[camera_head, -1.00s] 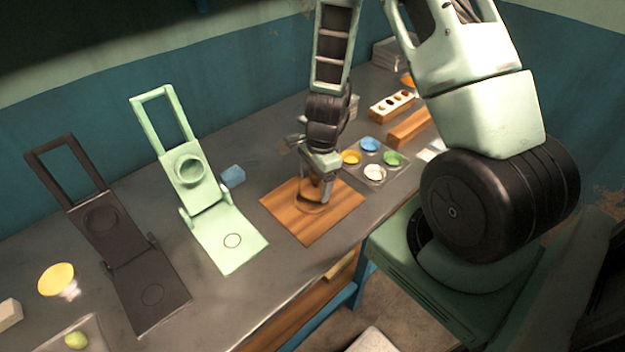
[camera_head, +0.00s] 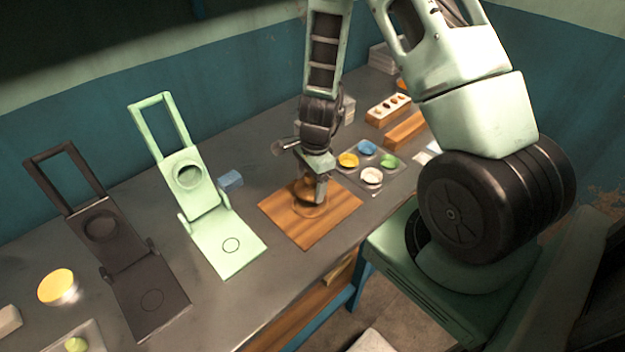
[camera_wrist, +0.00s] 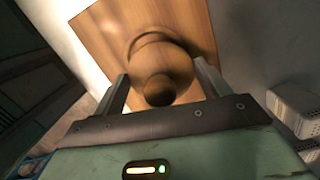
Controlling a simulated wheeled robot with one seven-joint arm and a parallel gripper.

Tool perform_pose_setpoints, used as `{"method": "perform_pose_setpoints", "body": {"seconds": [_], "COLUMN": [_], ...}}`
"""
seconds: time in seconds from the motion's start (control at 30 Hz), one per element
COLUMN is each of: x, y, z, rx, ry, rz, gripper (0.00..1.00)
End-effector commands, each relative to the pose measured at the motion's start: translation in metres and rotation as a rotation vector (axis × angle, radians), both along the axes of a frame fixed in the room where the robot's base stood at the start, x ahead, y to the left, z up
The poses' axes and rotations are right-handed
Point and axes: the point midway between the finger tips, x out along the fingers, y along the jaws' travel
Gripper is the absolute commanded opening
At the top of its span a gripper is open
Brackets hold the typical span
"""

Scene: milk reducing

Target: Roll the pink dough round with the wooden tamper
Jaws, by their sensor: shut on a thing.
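The wooden tamper (camera_wrist: 160,62), brown with a round knob and a wider round base, is between my gripper's fingers. My gripper (camera_head: 318,192) is shut on it, the fingers on either side of the knob in the wrist view (camera_wrist: 160,92). The tamper also shows in the head view (camera_head: 308,203), partly behind a finger. It stands over the striped wooden board (camera_head: 310,232), near its middle; I cannot tell whether its base touches the board. No pink dough shows in either view; the tamper or gripper may hide it.
A grey tray with blue, yellow, green and white cups (camera_head: 371,176) lies just behind and right of the board. A light green press (camera_head: 230,246), a dark press (camera_head: 150,300) and a small blue block (camera_head: 230,180) stand to the left. Bare table lies between the green press and board.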

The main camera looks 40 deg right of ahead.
Motion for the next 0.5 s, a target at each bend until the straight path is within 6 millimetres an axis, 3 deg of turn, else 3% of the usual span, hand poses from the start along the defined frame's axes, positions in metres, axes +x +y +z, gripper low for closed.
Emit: {"method": "perform_pose_setpoints", "body": {"seconds": [0.5], "x": [-0.0083], "y": [0.0085], "z": [-0.0013], "rx": [0.002], "ry": [0.002], "rz": [0.001], "gripper": [0.55]}}
